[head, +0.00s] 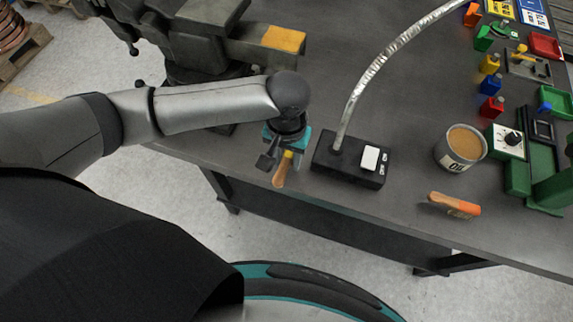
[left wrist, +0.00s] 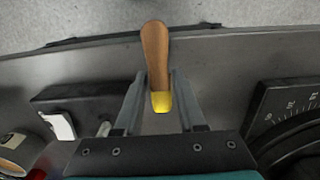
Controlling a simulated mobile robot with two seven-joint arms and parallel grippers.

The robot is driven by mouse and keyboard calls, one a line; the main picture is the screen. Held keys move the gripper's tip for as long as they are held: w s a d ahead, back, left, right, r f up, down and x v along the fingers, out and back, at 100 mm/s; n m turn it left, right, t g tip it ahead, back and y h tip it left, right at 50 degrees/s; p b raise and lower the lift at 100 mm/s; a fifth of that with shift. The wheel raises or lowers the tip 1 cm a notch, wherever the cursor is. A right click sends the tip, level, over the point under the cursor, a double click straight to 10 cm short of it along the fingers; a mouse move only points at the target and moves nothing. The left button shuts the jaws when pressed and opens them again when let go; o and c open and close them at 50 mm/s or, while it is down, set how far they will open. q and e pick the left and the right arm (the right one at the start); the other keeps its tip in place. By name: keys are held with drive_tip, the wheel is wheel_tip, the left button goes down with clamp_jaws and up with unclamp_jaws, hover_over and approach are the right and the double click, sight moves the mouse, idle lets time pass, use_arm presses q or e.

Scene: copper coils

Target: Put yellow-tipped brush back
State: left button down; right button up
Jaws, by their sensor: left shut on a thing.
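My left gripper (head: 284,158) is over the front edge of the grey workbench (head: 410,100), left of the black switch box. It is shut on the yellow-tipped brush (head: 282,172). In the left wrist view the brush (left wrist: 156,60) sits between the two fingers, its wooden handle pointing away and its yellow end nearest the palm. I cannot tell whether it touches the bench. My right gripper is not in view.
A black box (head: 350,160) with a metal hose stands right of the gripper. Beyond are a tin (head: 460,148), an orange-and-wood piece (head: 455,205), coloured bottles (head: 490,84) and a grey tray (head: 528,66). A vise (head: 235,45) stands behind my arm.

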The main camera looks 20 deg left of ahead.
sight(286, 167)
use_arm(q)
wheel_tip(286, 167, down, 3)
drive_tip(key=shift+f+b, duration=0.2)
drive_tip(key=shift+b, duration=0.2)
drive_tip(key=shift+r, duration=0.1)
drive_tip(key=c, duration=0.5)
unclamp_jaws()
wheel_tip(286, 167, up, 12)
drive_tip(key=p, duration=0.3)
drive_tip(key=shift+p, duration=0.35)
